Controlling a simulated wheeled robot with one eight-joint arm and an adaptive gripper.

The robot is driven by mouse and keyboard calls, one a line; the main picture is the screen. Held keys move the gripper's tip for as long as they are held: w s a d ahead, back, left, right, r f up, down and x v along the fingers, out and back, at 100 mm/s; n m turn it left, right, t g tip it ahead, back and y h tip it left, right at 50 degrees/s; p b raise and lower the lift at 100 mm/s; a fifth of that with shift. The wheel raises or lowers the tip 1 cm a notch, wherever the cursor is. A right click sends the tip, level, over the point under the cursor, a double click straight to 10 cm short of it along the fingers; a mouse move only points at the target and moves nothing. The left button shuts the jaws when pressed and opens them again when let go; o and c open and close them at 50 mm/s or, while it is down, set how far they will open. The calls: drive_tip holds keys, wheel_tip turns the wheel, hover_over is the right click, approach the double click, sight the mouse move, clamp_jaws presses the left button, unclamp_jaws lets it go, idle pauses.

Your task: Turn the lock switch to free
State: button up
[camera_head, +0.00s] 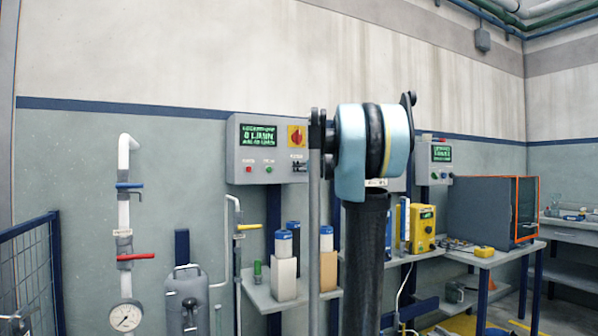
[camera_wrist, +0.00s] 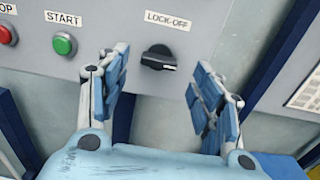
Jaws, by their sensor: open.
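The lock switch is a black rotary knob (camera_wrist: 159,58) under a label reading LOCK-OFF (camera_wrist: 168,21) on a grey control panel in the wrist view. Its pointer end is turned toward the right. My gripper (camera_wrist: 157,84) is open, its two blue-padded fingers on either side below the knob and apart from it. Nothing is between the fingers. In the head view the grey control box (camera_head: 255,150) hangs on the wall with a green-lit display and a red switch on a yellow plate; my arm stands in front of its right side, and the gripper is not clearly visible there.
In the wrist view a green START button (camera_wrist: 64,44) and a red button (camera_wrist: 6,34) sit left of the knob. In the head view, bottles stand on a shelf (camera_head: 262,296) below the box. A pipe with valves (camera_head: 124,230) stands at left.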

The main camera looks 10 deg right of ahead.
drive_tip(key=shift+x, duration=2.35)
